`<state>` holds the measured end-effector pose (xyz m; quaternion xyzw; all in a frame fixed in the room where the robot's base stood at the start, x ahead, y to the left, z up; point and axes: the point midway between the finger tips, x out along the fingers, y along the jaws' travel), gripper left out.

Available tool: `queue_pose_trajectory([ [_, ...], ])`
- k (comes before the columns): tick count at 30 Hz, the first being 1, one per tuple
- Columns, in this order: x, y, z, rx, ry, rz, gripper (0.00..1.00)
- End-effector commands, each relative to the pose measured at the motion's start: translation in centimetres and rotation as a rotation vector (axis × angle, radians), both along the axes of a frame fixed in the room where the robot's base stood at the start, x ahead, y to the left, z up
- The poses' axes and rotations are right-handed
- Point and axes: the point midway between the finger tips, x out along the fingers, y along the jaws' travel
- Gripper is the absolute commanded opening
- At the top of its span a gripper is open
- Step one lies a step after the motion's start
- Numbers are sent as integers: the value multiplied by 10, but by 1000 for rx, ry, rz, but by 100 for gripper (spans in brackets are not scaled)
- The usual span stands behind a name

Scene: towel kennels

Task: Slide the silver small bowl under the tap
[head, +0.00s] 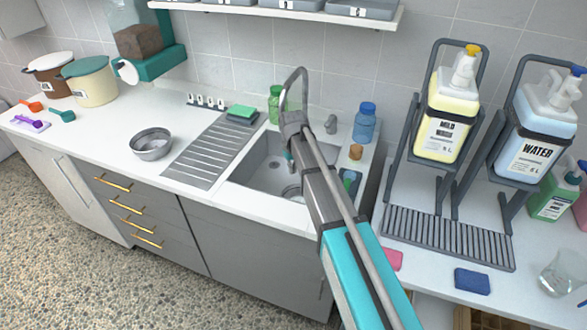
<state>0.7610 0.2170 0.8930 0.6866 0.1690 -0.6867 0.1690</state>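A silver bowl (151,143) stands upright on the white counter, left of the ribbed drainboard. A round silver shape (292,191) lies low in the sink (252,178), partly hidden by my arm; I cannot tell whether it is a small bowl or the drain.
A green sponge (241,112) lies at the drainboard's (206,153) back end. A green bottle (274,105) and blue bottle (364,122) stand behind the sink. Racks with a yellow jug (445,115) and a water jug (538,135) stand right. The counter left of the drainboard has free room.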

Motion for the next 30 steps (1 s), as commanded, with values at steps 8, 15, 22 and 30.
queue_pose_trajectory([
  [8,1,-1,-1,0,1,-45,47],
  [15,3,-4,-3,1,6,-211,47],
  [22,5,-8,-5,1,14,-462,47],
  [30,9,-13,-8,-1,25,-773,47],
])
